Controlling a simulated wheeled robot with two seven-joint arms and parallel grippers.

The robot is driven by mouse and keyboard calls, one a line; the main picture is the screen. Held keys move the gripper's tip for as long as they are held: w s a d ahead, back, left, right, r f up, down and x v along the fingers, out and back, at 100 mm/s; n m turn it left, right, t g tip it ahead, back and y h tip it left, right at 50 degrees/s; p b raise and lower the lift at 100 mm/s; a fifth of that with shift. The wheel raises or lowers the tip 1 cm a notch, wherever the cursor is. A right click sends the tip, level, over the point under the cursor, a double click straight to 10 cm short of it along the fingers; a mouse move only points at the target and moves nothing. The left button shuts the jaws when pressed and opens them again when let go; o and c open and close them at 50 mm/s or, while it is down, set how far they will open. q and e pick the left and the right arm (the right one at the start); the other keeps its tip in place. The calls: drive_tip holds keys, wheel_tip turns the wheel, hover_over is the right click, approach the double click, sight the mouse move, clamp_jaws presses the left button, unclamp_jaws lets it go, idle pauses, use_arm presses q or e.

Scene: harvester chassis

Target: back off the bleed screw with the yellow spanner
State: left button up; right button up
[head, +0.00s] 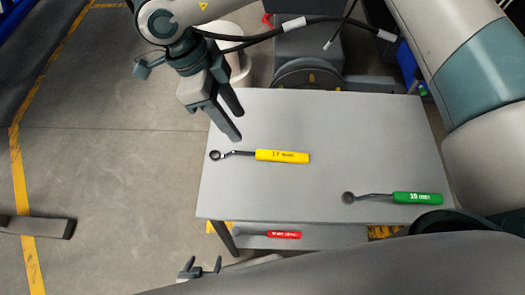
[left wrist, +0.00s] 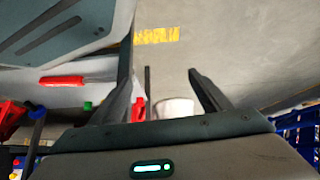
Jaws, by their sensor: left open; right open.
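The yellow spanner (head: 282,156) lies flat on the grey table (head: 330,125), its dark ring end pointing left and its label facing up. My right gripper (head: 238,125) comes down from the top of the head view. It is open and empty, above the table just up and left of the yellow handle. My left gripper (head: 202,266) is low at the left, below the table's front edge. It is open and empty, and its fingers also show in the left wrist view (left wrist: 168,90). I cannot make out the bleed screw in either view.
A green-handled spanner (head: 417,198) lies at the table's right front. A red-handled one (head: 284,234) lies on the lower shelf (head: 335,238). Hoses (head: 270,36) and a grey machine part (head: 308,45) stand behind the table. A blue crate (left wrist: 298,132) is at right in the left wrist view.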

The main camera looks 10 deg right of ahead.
use_arm(q)
drive_tip(key=shift+w, duration=0.15)
use_arm(e)
drive_tip(key=shift+w+d+r+t+h, duration=0.3)
drive_tip(key=shift+w+d+r, duration=0.05)
drive_tip(key=shift+w+d, duration=0.35)
drive_tip(key=shift+s, duration=0.1)
use_arm(q)
drive_tip(key=s+a+f+g+p, duration=0.2)
drive_tip(key=s, duration=0.4)
drive_tip(key=s+a+f+g+y+p, duration=0.1)
drive_tip(key=s+a+f, duration=0.1)
drive_tip(key=s, duration=0.4)
drive_tip(key=shift+a+g+p, duration=0.4)
drive_tip(key=shift+a, duration=0.15)
use_arm(e)
hover_over(262, 152)
wheel_tip(262, 152, down, 11)
drive_tip(key=shift+a+f, duration=0.1)
drive_tip(key=shift+f, duration=0.05)
use_arm(q)
drive_tip(key=shift+s, duration=0.15)
